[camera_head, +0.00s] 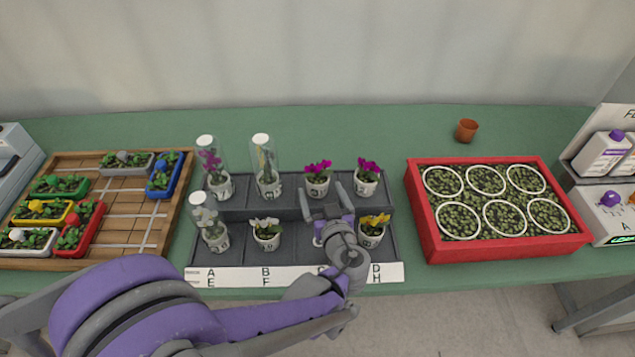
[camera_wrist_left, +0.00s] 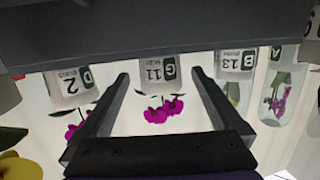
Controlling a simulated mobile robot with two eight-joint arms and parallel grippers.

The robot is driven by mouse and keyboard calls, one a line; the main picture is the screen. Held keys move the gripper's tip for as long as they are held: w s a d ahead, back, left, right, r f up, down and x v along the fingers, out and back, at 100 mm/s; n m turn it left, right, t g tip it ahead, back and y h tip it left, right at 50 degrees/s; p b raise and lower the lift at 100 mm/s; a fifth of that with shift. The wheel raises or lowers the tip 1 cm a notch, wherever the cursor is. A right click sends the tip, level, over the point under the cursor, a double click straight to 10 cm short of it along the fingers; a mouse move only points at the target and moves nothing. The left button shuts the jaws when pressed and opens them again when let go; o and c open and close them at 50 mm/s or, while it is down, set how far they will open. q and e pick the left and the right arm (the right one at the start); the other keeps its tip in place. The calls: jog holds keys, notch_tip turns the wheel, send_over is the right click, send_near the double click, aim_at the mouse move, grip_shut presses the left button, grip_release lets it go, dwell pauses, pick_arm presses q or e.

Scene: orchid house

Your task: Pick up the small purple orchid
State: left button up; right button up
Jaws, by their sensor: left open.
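In the head view, a pot with small magenta-purple flowers (camera_head: 318,178) stands in the back row of the dark grey tray (camera_head: 292,215), above label C. A similar purple orchid (camera_head: 367,175) stands to its right, above D. A taller purple orchid (camera_head: 210,160) in a clear sleeve is at the back left. My left gripper (camera_head: 325,205) is open and empty, just in front of the C pot. In the left wrist view, purple blooms (camera_wrist_left: 160,108) under a pot marked 11 (camera_wrist_left: 158,70) appear between the open fingers.
A yellow-flowered pot (camera_head: 373,228) stands close right of my gripper, a white-flowered pot (camera_head: 266,232) to its left. Clear sleeves (camera_head: 262,150) rise at the back left. A red crate (camera_head: 422,215) is at the right, a wooden tray (camera_head: 130,210) at the left.

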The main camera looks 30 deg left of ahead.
aim_at(320, 191)
pick_arm(q)
jog(key=x, duration=0.4)
jog(key=shift+w+a+f, duration=0.1)
jog(key=shift+w+a, duration=0.05)
jog(key=c, duration=1.5)
